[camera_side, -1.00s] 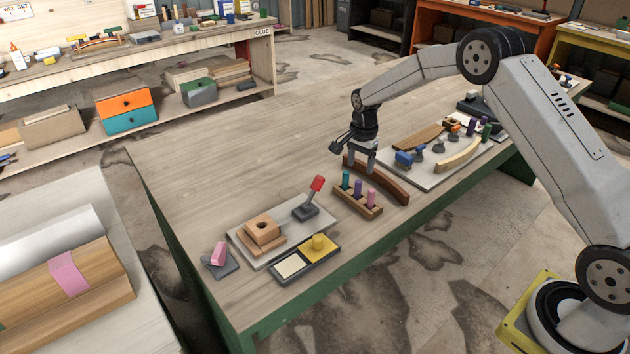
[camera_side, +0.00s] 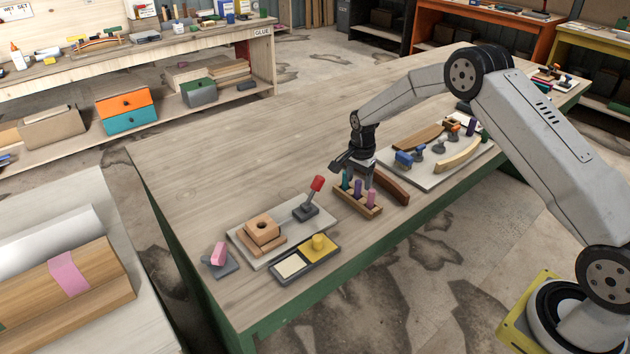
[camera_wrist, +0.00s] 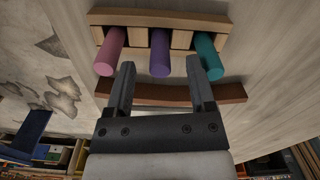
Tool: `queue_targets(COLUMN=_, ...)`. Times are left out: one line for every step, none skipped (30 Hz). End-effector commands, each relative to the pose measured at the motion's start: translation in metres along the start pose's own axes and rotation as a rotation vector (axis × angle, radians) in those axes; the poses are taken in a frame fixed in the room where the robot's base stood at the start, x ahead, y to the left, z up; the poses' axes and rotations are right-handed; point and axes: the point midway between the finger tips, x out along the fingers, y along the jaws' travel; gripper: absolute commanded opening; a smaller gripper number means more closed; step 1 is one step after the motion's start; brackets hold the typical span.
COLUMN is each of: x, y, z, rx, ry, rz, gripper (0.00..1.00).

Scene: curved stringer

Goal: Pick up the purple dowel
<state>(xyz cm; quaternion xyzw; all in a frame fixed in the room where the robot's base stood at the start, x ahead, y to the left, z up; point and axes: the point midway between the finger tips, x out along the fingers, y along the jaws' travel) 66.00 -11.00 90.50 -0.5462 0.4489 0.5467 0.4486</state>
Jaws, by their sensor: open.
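The purple dowel (camera_side: 358,188) stands upright in the wooden rack (camera_side: 343,203), between a teal dowel (camera_side: 346,180) and a pink dowel (camera_side: 371,197). In the wrist view the purple dowel (camera_wrist: 160,55) is the middle one, ahead of and roughly between my open fingers. My gripper (camera_side: 360,178) is close behind the rack in the side view. Its two fingers show in the wrist view (camera_wrist: 160,77), apart and empty. I cannot tell the exact gap to the dowel. The lower part of the dowel is hidden in the rack.
A dark curved wooden piece (camera_side: 393,188) lies right behind the rack. The table's far left is clear.

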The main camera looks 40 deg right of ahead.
Motion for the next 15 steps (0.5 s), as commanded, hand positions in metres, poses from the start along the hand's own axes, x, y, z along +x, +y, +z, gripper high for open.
queue_targets(x=0.007, y=0.000, z=0.000, rx=0.000, ry=-0.001, rz=0.001, gripper=0.70)
queue_targets(x=0.011, y=0.000, z=0.000, rx=0.000, ry=-0.001, rz=0.000, gripper=0.70)
queue_targets(x=0.014, y=0.000, z=0.000, rx=0.000, ry=-0.001, rz=-0.001, gripper=0.70)
queue_targets(x=0.017, y=0.000, z=0.000, rx=-0.001, ry=-0.001, rz=-0.001, gripper=0.70)
queue_targets(x=0.019, y=0.000, z=0.000, rx=-0.001, ry=-0.001, rz=-0.001, gripper=0.70)
queue_targets(x=0.021, y=0.000, z=0.000, rx=-0.001, ry=-0.001, rz=-0.001, gripper=0.70)
queue_targets(x=0.023, y=0.000, z=0.000, rx=-0.001, ry=-0.001, rz=-0.001, gripper=0.70)
queue_targets(x=0.024, y=0.000, z=0.000, rx=-0.001, ry=-0.001, rz=-0.002, gripper=0.70)
queue_targets(x=0.025, y=0.000, z=0.000, rx=-0.001, ry=-0.001, rz=-0.002, gripper=0.70)
queue_targets(x=0.025, y=0.000, z=0.000, rx=-0.001, ry=-0.001, rz=-0.003, gripper=0.70)
queue_targets(x=0.025, y=0.000, z=0.000, rx=-0.001, ry=-0.001, rz=-0.003, gripper=0.70)
queue_targets(x=0.025, y=0.000, z=0.000, rx=-0.001, ry=-0.001, rz=-0.003, gripper=0.70)
queue_targets(x=0.024, y=0.000, z=0.000, rx=-0.001, ry=0.000, rz=-0.003, gripper=0.70)
queue_targets(x=0.024, y=0.000, z=0.000, rx=-0.001, ry=0.000, rz=-0.003, gripper=0.70)
queue_targets(x=0.024, y=0.000, z=0.000, rx=-0.001, ry=0.000, rz=-0.003, gripper=0.70)
